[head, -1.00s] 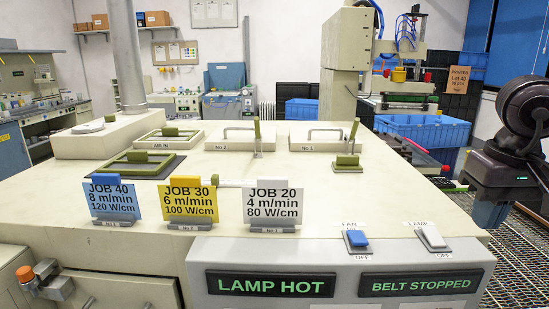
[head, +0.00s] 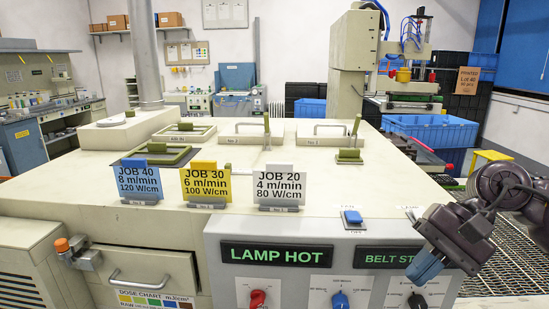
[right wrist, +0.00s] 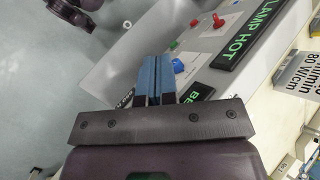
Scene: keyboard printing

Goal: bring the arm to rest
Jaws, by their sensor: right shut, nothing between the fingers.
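My right gripper (head: 424,264) shows at the right of the head view, in front of the machine's panel, and covers part of the BELT STOPPED sign (head: 390,257). Its blue fingers also show in the right wrist view (right wrist: 156,80), pressed together with nothing between them. They are apart from the panel as far as I can tell.
The cream machine (head: 330,190) fills the middle, with job cards such as the yellow JOB 30 card (head: 206,185) on its top. The panel carries a LAMP HOT sign (head: 277,254), a red knob (head: 257,298), a blue knob (head: 340,300) and a blue fan switch (head: 352,217).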

